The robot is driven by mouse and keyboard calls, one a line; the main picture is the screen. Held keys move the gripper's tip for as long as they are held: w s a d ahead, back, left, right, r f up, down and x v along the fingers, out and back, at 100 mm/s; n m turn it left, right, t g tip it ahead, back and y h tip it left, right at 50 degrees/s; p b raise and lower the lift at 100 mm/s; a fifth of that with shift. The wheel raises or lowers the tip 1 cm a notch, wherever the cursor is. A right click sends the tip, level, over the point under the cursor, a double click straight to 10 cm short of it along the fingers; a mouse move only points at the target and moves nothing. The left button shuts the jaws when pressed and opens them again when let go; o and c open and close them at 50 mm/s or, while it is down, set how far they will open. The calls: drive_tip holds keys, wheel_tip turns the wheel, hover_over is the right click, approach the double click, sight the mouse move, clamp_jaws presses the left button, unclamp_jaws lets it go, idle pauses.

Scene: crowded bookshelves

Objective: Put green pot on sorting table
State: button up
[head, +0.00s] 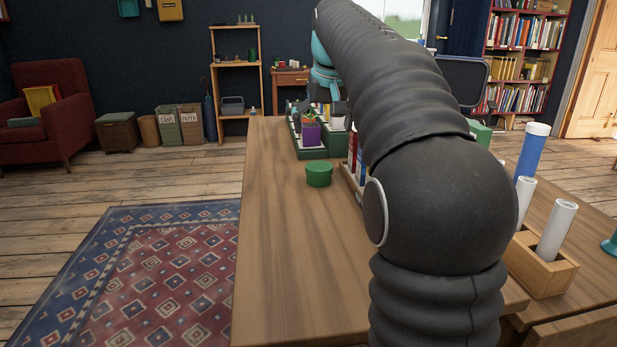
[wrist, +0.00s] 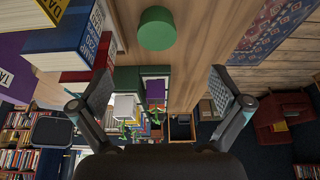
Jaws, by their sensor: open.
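A small round green pot (head: 319,176) with a flat top stands upright on the long wooden table (head: 290,265), near its left edge. In the wrist view the green pot (wrist: 157,29) lies at the top, beyond the fingertips and apart from them. My gripper (wrist: 163,90) is open, with nothing between its two fingers. In the head view my arm hides much of the table, and the gripper is mostly hidden above the far end. I cannot tell which surface is the sorting table.
A green tray (head: 317,154) with a purple box (head: 311,133) and other items stands beyond the pot. Books (wrist: 75,40) stand beside it. Wooden holders with white rolls (head: 556,231) are at the right. The table's near left part is clear.

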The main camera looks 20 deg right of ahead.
drive_tip(key=b, duration=0.2)
hover_over(319, 166)
drive_tip(key=s, duration=0.2)
wheel_tip(319, 166, down, 7)
drive_tip(key=shift+s+f, duration=0.1)
drive_tip(key=shift+s, duration=0.05)
drive_tip(key=shift+a+b+x, duration=0.2)
drive_tip(key=shift+b+x, duration=0.25)
drive_tip(key=shift+x, duration=2.55)
drive_tip(key=c, duration=1.3)
